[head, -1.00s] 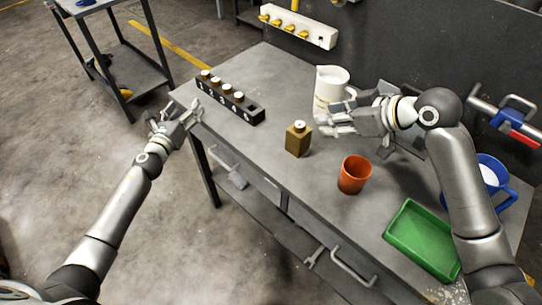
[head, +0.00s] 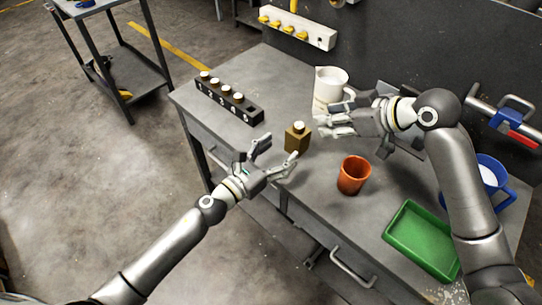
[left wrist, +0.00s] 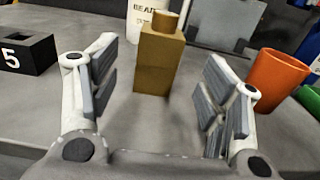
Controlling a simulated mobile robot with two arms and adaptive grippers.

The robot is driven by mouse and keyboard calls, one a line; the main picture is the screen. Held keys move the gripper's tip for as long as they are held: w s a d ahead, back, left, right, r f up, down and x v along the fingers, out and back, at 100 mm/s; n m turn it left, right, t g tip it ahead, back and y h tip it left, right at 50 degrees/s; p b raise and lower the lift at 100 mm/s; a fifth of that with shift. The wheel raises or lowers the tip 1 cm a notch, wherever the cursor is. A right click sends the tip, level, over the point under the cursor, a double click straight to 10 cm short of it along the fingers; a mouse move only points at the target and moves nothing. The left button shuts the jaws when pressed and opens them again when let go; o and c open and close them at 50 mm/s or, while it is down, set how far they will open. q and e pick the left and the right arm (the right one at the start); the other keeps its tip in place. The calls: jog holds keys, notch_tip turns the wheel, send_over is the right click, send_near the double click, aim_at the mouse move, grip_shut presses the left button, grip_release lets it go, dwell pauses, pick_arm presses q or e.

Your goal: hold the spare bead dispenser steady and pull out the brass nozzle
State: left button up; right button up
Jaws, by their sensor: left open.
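The dispenser, a brass-brown block (head: 297,138), stands upright on the grey workbench. A short round nozzle with a pale top (head: 299,126) sits on it; in the left wrist view the nozzle (left wrist: 164,21) has brass-coloured sides. My left gripper (head: 277,151) is open and empty at the bench's front edge, just left of and in front of the block. In the left wrist view the block (left wrist: 159,65) lies ahead between the open fingers, apart from both. My right gripper (head: 329,125) is open and empty, to the right of the block, in front of the white jug.
A black numbered rack (head: 229,98) with several pale-topped pieces is at the back left. The white jug (head: 331,78) stands behind my right gripper.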

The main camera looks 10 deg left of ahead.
aim_at(292, 141)
pick_arm(q)
jog(key=x, duration=0.8)
jog(key=shift+w, duration=0.15)
